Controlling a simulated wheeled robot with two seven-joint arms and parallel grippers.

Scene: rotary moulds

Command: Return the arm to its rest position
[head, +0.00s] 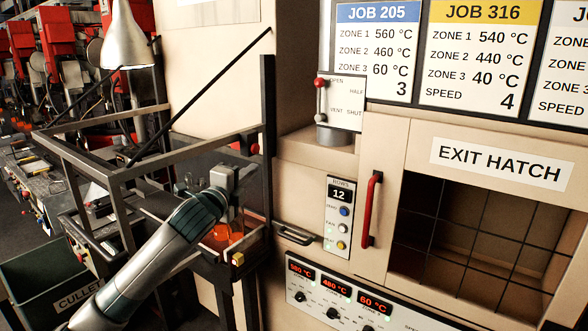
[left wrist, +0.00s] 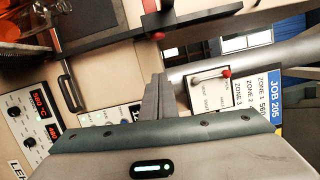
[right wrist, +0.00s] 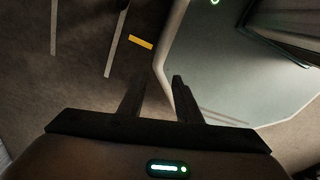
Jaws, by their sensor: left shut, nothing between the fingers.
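My left gripper (left wrist: 158,85) is shut and empty in the left wrist view, its two fingers pressed together. In the head view the left arm reaches up from the bottom left, and its gripper (head: 232,180) is inside the dark metal frame in front of the machine; its fingertips are hard to make out there. My right gripper (right wrist: 156,90) shows only in the right wrist view. Its fingers stand apart with nothing between them, above the dark floor and part of a pale base.
The dark frame (head: 268,120) surrounds the left forearm, with glowing orange pieces (head: 228,233) low inside it. The lever panel (head: 341,103), red handle (head: 371,210) and exit hatch (head: 431,183) are to the right. A green cullet bin (head: 30,275) stands at lower left.

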